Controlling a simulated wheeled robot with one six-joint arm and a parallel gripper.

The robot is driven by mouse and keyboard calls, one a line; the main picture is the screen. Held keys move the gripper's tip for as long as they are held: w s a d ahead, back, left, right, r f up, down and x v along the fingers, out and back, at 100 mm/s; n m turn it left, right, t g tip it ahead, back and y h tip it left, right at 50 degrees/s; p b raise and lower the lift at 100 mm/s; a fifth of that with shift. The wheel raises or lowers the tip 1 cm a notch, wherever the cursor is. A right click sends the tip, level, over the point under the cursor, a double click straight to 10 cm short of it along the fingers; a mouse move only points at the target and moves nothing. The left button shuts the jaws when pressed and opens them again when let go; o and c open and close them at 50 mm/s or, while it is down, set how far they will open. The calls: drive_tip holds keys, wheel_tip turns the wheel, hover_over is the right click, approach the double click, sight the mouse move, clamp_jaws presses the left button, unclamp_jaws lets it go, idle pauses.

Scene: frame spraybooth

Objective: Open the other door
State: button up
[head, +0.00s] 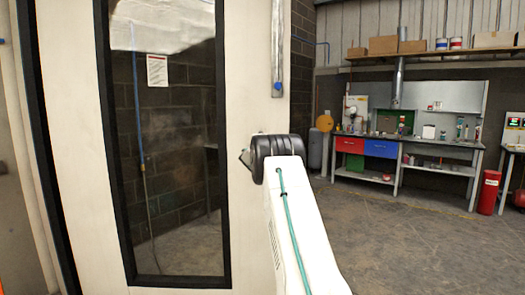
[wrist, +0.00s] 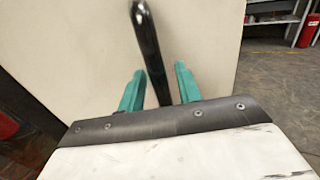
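A white door (head: 75,120) with a tall dark-framed window stands on the left in the head view. Its pale face also fills much of the wrist view (wrist: 75,45). A black bar handle (wrist: 146,35) stands out from this face. My gripper (wrist: 160,70) has its two teal fingers on either side of the handle. The fingers are apart, with narrow gaps to the bar, so they look open around it. The bar's lower end is hidden behind my gripper's dark front edge. In the head view my arm hides the handle and most of the gripper.
A workbench (head: 410,139) with red and blue drawers stands at the back right under a loaded shelf (head: 430,54). A red cylinder (head: 489,192) stands beside it. The concrete floor (head: 410,235) right of the door is clear. A dark brick wall shows through the window.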

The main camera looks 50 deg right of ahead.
drive_tip(key=v, duration=0.7)
drive_tip(key=shift+s+a, duration=0.25)
drive_tip(key=shift+a, duration=0.05)
drive_tip(key=shift+c, duration=0.3)
